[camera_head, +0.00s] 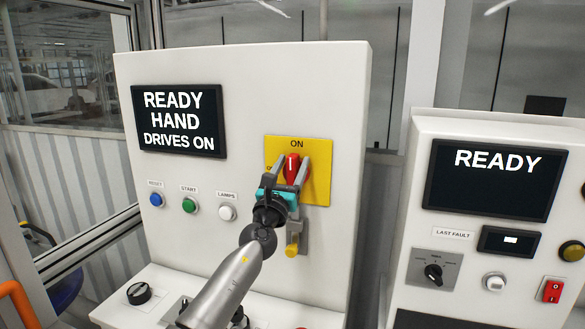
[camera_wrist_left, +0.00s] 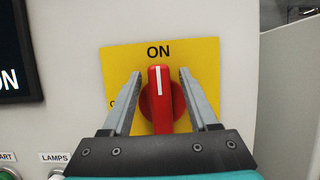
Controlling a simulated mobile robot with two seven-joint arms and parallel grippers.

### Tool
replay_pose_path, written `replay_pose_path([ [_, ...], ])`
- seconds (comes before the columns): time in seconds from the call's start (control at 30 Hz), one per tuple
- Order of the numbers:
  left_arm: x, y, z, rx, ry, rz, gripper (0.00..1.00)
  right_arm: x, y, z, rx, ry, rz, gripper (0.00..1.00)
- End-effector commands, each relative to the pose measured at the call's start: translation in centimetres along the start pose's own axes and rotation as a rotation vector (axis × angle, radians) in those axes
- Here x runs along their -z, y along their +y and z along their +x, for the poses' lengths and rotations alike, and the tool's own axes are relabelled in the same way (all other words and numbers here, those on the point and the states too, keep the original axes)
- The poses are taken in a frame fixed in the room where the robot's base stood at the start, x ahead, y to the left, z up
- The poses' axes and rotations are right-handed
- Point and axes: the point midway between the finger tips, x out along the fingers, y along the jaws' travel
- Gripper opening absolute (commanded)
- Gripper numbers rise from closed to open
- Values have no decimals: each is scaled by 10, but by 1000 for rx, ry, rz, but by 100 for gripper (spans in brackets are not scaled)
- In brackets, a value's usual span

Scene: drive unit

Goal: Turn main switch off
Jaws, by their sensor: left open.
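The main switch is a red rotary knob (camera_head: 292,168) on a yellow plate (camera_head: 319,184) on the white cabinet panel. Its handle stands upright, with its white mark toward the word ON. In the left wrist view the red knob (camera_wrist_left: 161,95) sits between the fingers, on the yellow plate (camera_wrist_left: 206,60). My left gripper (camera_head: 291,172) is open, with one finger on each side of the handle; a gap shows on both sides in the wrist view (camera_wrist_left: 160,78). The OFF label is mostly hidden behind the left finger. My right gripper is not in view.
A grey and yellow latch-like part (camera_head: 293,240) hangs below the plate, near my left wrist. Blue, green and white buttons (camera_head: 190,205) sit to the left under a screen (camera_head: 180,121) reading READY HAND DRIVES ON. A second panel (camera_head: 425,150) stands at the right.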

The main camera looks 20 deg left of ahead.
Motion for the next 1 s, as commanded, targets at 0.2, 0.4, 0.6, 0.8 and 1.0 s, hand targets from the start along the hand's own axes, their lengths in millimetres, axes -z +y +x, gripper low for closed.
replay_pose_path([
  [0.2,0,0,7,0,0,0,60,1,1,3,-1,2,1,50],
  [0.4,0,0,7,0,0,0,60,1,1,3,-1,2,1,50],
  [0.6,0,0,7,0,0,0,42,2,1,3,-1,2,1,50],
  [0.8,0,0,7,0,0,0,20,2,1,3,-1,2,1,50],
  [1.0,0,0,7,0,0,0,0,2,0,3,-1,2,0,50],
])
